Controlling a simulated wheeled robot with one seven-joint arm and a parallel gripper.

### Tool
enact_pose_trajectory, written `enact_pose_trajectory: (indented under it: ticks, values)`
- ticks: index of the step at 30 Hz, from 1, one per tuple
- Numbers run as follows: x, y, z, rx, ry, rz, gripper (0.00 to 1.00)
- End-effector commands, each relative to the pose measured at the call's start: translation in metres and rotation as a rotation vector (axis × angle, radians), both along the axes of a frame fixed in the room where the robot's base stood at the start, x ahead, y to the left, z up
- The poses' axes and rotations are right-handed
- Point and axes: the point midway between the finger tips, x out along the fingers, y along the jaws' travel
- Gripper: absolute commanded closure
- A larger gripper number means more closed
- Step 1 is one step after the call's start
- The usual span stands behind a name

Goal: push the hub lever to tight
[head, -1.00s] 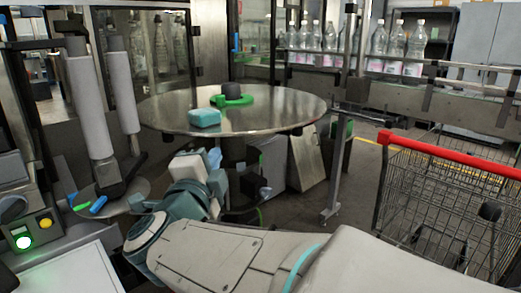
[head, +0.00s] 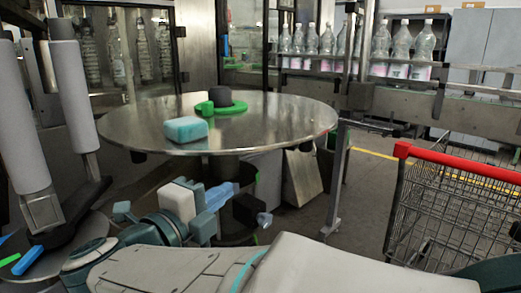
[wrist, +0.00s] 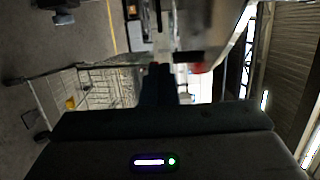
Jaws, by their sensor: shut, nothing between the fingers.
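At the lower left of the head view is a dark round reel plate (head: 62,240). A blue bar (head: 28,260) and a green strip (head: 10,260) show on it; I cannot tell for sure which is the hub lever, or its setting. The plate is cut off by the picture edge and partly hidden by my arm. My gripper (head: 264,219) is shut and empty, well to the right of the plate, in front of the round steel table's pedestal and touching nothing visible. In the wrist view its dark fingers (wrist: 160,78) are together; no lever shows there.
A round steel table (head: 275,125) bears a teal block (head: 186,129) and a green ring with a dark knob (head: 221,99). Pale upright rollers (head: 76,95) stand at the left. A red-handled cart (head: 460,160) stands at the right. Bottles (head: 380,48) line a conveyor behind.

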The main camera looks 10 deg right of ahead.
Motion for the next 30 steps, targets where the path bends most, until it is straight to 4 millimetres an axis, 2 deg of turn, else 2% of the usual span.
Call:
enact_pose_trajectory:
  ticks: [24, 30]
  values:
    - [0.133, -0.117, -0.001, 0.0, 0.0, -0.005, 1.0]
    - [0.158, -0.139, -0.001, -0.001, 0.001, -0.004, 1.0]
